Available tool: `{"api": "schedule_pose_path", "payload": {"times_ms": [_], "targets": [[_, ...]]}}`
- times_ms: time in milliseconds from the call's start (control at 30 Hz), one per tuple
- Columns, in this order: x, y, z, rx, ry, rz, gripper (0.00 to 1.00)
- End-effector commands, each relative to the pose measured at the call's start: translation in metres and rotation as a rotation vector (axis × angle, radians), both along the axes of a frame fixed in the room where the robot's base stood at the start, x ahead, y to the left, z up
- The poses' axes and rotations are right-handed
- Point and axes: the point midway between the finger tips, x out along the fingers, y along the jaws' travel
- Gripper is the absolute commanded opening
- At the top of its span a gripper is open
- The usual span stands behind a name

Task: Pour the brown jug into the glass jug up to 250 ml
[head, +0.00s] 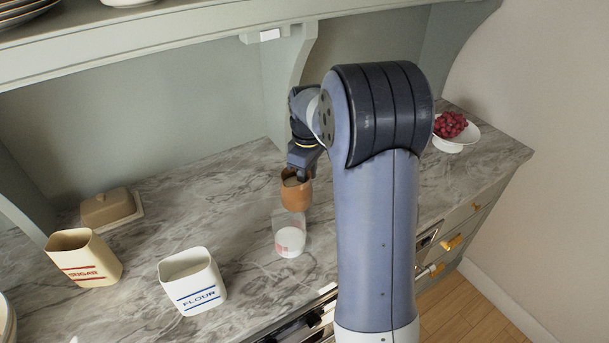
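The brown jug (297,194) is in my gripper (299,173), held at its upper part, off the counter. It looks close to upright; I cannot tell a slight tilt. The fingertips are partly hidden behind the jug and by the arm. The glass jug (289,222) stands upright on the marble counter just below the brown jug in the picture. It is clear, with faint red markings on its side and white contents in its lower part. The markings are too small to read, and I see no stream between the two jugs.
A white FLOUR canister (191,281) and a cream SUGAR canister (84,257) stand at the left, near a brown lidded butter dish (108,208). A white bowl of red berries (452,132) is at the right. A shelf (150,45) overhangs the back. Marble between FLOUR and glass jug is clear.

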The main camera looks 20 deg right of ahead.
Motion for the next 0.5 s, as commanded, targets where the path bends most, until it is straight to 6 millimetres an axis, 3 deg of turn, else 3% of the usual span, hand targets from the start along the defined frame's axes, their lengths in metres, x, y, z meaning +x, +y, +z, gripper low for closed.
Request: {"api": "schedule_pose_path", "payload": {"times_ms": [500], "targets": [[0.0015,-0.001,0.0058,-0.073,-0.067,-0.001,0.0]]}}
